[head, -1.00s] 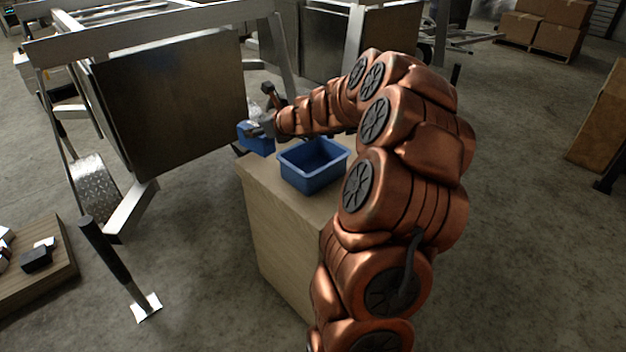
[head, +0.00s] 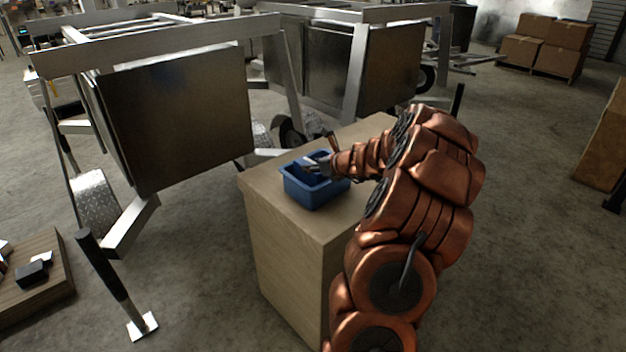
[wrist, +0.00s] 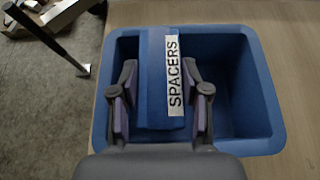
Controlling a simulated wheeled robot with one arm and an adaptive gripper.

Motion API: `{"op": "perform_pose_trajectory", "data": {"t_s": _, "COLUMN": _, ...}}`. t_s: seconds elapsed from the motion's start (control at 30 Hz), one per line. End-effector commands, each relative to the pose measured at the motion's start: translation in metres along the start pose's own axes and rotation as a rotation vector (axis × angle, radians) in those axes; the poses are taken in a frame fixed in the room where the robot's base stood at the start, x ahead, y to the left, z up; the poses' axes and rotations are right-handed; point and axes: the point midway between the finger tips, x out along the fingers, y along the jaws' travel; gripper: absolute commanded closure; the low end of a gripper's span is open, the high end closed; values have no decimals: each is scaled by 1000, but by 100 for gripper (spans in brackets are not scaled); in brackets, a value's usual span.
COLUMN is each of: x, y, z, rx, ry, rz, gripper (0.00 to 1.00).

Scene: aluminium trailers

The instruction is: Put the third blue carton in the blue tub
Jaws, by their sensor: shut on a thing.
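The blue tub (head: 318,196) stands on top of a wooden cabinet. It fills much of the wrist view (wrist: 262,110). A blue carton (wrist: 152,90) with a white label reading SPACERS is between my gripper's fingers in the wrist view. My gripper (wrist: 160,92) is shut on it, one finger on each side. In the wrist view the carton lies over the left part of the tub, and the tub's right part shows empty. In the head view my gripper (head: 314,165) is at the tub's opening. How deep the carton sits is hard to tell.
The wooden cabinet (head: 270,240) has bare top around the tub. Aluminium trailers (head: 175,115) stand behind and to the left. A post with a dark grip (head: 105,265) and a low wooden board (head: 30,290) are at the left. Stacked cardboard boxes (head: 545,45) are far right.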

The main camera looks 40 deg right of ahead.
Motion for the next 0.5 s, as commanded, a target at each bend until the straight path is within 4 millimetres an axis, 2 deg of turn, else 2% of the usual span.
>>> {"op": "perform_pose_trajectory", "data": {"t_s": 0.3, "x": 17, "y": 1, "z": -31, "rx": 0, "ry": 1, "rz": 1, "gripper": 96}}
{"op": "perform_pose_trajectory", "data": {"t_s": 0.5, "x": 18, "y": 0, "z": -33, "rx": -1, "ry": 0, "rz": 1, "gripper": 96}}
